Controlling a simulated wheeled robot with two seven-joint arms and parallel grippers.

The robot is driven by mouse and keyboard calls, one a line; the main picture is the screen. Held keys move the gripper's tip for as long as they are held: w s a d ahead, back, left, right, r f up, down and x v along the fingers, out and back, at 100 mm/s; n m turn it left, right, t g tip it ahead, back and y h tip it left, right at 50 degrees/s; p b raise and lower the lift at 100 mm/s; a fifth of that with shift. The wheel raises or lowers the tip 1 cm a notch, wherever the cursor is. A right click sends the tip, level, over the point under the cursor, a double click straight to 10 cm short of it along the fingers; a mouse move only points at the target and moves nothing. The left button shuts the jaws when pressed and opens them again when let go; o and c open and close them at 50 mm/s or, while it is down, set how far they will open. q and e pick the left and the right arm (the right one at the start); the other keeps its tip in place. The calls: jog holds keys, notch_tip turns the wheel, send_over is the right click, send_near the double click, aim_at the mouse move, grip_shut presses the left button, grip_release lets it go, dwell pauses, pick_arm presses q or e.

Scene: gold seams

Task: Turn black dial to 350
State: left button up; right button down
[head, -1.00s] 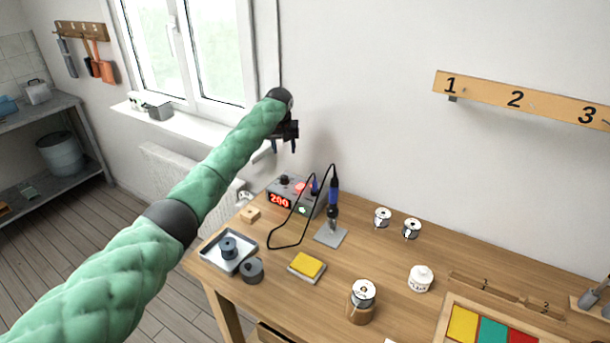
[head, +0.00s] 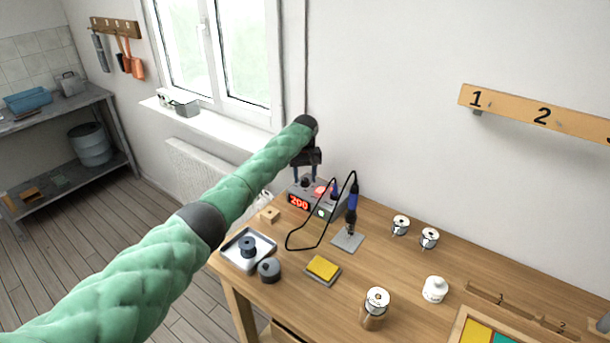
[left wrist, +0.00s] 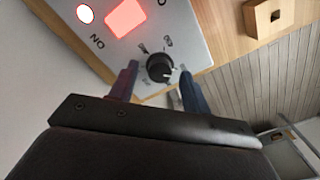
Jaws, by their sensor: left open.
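The soldering station (head: 317,200) is a grey box at the back left of the bench, its red display reading 200. Its black dial (left wrist: 160,68) shows clearly in the left wrist view, on the panel's top face; in the head view it is small (head: 305,182). My left gripper (head: 305,178) is open just above the station. In the left wrist view its two blue fingers (left wrist: 158,80) stand on either side of the dial, apart from it as far as I can tell. My right gripper is not in view.
A soldering iron (head: 352,200) stands upright right of the station, its black cable looping in front. A small wooden block (head: 269,215), a tray (head: 236,262) and a yellow sponge (head: 323,268) lie nearby. The wall is close behind.

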pick_arm(q)
jog(key=shift+f, duration=0.35)
jog(key=shift+c, duration=0.5)
jog(key=c, duration=0.9)
